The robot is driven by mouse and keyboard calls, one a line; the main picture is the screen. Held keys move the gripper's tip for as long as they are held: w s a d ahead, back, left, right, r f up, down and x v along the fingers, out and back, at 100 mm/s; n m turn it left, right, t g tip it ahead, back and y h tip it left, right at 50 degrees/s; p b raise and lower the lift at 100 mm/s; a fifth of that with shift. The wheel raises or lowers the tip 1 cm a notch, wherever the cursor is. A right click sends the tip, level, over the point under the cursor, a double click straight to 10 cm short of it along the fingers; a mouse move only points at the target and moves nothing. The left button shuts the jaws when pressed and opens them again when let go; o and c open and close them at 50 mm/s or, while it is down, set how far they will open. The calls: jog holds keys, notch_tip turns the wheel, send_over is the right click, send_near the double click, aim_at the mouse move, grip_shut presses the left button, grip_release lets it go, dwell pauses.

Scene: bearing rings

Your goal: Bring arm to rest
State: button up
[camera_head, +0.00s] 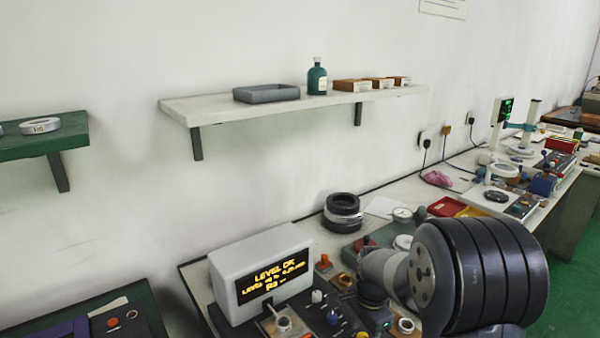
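My arm (478,270) shows at the lower right as a large dark ribbed joint with a grey link to its left. It covers part of the workbench behind it. My gripper cannot be made out in this view. A stack of dark and silver rings (343,213) stands on the bench near the wall, behind and to the left of the arm. A pale ring (40,125) lies on the green wall shelf (45,145) at the far left.
A display box (262,275) reading "LEVEL OK" stands left of my arm, among small knobs and fittings. A white wall shelf (230,108) above holds a grey tray (266,93), a green bottle (316,78) and small brown boxes. More instruments crowd the bench at right.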

jog(key=shift+f, duration=0.6)
jog(key=shift+n, duration=0.3)
jog(key=shift+r, duration=0.1)
